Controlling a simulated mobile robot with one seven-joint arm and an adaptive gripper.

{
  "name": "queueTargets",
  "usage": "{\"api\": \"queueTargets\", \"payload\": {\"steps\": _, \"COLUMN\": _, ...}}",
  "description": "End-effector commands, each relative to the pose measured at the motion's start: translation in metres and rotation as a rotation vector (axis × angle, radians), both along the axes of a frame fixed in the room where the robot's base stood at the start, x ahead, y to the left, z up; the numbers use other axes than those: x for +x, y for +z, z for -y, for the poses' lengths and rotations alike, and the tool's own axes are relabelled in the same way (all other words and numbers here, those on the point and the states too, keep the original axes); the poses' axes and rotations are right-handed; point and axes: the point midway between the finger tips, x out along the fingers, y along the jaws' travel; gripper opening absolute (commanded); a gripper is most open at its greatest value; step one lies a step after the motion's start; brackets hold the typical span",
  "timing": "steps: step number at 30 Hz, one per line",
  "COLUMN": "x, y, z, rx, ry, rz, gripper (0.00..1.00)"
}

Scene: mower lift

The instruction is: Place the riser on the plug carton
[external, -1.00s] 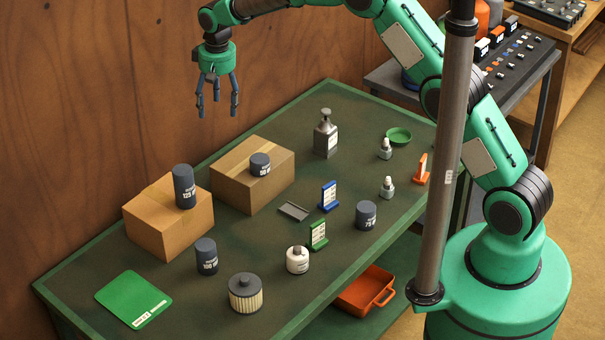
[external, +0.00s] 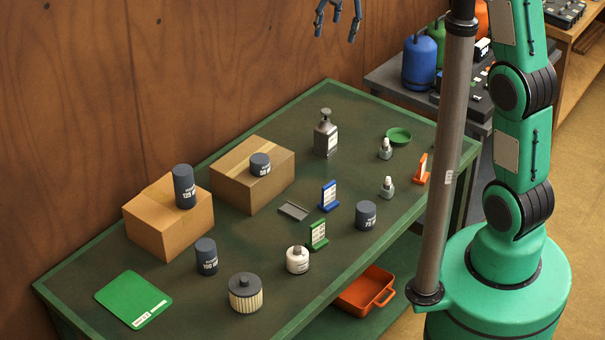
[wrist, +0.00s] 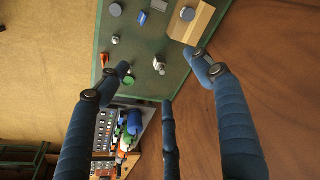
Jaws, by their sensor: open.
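Several dark cylindrical risers with white labels show in the external view. A tall one (external: 184,187) stands on the left cardboard carton (external: 160,232), and a short one (external: 260,164) stands on the right carton (external: 262,190). Another riser (external: 206,257) stands on the bench in front of the left carton, and one (external: 366,215) stands right of centre. I cannot tell which carton is the plug carton. My gripper (external: 338,28) is open and empty, high above the bench's back edge. In the wrist view its spread fingers (wrist: 163,76) hold nothing, with a carton (wrist: 204,20) beyond.
The green bench (external: 110,262) also bears a pump bottle (external: 326,134), a ribbed filter (external: 245,293), a white jar (external: 297,260), a blue stand (external: 328,196), a green stand (external: 318,235) and a green mat (external: 133,300). A grey pole (external: 445,170) stands at the front right.

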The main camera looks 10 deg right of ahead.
Motion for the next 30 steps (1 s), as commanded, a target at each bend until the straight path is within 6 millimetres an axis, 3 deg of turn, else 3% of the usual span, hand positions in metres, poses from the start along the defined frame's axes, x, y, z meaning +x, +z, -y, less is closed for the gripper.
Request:
{"api": "queueTargets", "payload": {"steps": 3, "x": -0.017, "y": 0.019, "z": 0.038, "rx": 0.008, "ry": -0.029, "rz": 0.022, "gripper": 0.66}}
{"api": "queueTargets", "payload": {"steps": 13, "x": -0.075, "y": 0.052, "z": 0.129, "rx": 0.021, "ry": -0.102, "rz": 0.077, "gripper": 0.66}}
{"api": "queueTargets", "payload": {"steps": 22, "x": -0.138, "y": 0.065, "z": 0.199, "rx": 0.025, "ry": -0.167, "rz": 0.129, "gripper": 0.66}}
{"api": "queueTargets", "payload": {"steps": 30, "x": -0.199, "y": 0.061, "z": 0.250, "rx": 0.024, "ry": -0.225, "rz": 0.175, "gripper": 0.66}}
